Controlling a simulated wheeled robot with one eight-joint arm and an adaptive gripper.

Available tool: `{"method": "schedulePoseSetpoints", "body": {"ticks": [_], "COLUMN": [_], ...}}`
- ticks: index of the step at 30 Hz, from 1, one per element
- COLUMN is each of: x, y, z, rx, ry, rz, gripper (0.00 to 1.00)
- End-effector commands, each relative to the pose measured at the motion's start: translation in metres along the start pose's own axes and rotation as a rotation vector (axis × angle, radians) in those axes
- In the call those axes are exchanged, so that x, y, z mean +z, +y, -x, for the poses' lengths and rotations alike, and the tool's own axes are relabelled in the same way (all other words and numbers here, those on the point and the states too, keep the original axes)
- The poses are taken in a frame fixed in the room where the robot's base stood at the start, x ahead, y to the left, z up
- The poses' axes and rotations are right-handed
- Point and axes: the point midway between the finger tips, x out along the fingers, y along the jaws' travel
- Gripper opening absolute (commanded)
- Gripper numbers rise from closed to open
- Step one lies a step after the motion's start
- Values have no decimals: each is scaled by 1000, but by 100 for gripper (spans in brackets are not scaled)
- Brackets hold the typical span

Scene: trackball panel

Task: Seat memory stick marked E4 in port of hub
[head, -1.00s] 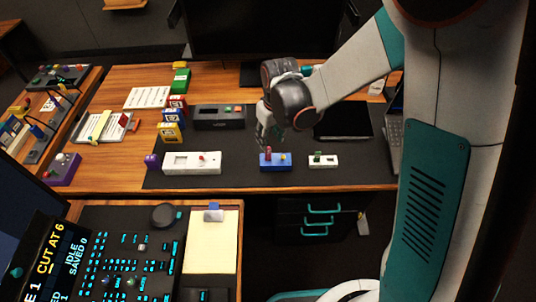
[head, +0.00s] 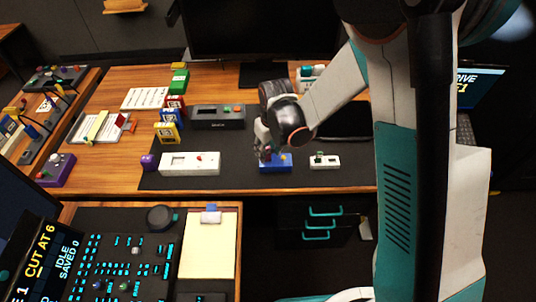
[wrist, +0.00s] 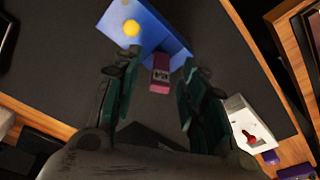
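My gripper (wrist: 151,72) is open, with one finger on each side of a magenta memory stick (wrist: 160,74); gaps show on both sides. The stick has a small dark label whose marking I cannot read. It stands at the blue box (wrist: 148,28), which has a yellow knob; I cannot tell how deep it sits. In the head view my gripper (head: 265,148) is over the left end of the blue box (head: 276,167) and mostly hides the stick. I cannot tell which box is the hub: a small white box (head: 332,162) with a green piece is to the right.
A white box (head: 189,168) with a slot and red knob lies to the left on the dark mat (head: 240,179). A dark grey box (head: 217,122) is behind. Red, blue and yellow blocks (head: 166,132) stand back left. A monitor (head: 262,30) rises at the back.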

Motion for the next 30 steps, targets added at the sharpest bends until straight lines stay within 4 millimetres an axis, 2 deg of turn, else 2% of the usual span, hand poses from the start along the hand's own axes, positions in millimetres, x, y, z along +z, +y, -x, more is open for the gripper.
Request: {"method": "schedulePoseSetpoints", "body": {"ticks": [1, 6, 20, 26, 30], "x": [0, 0, -1, -4, -8], "y": [0, 0, 0, 0, 0], "z": [0, 0, 5, 28, 59], "rx": [0, 0, 0, 0, 0], "ry": [0, 0, 0, 0, 0], "rz": [0, 0, 0, 0, 0], "gripper": [28, 6, 3, 3, 3]}}
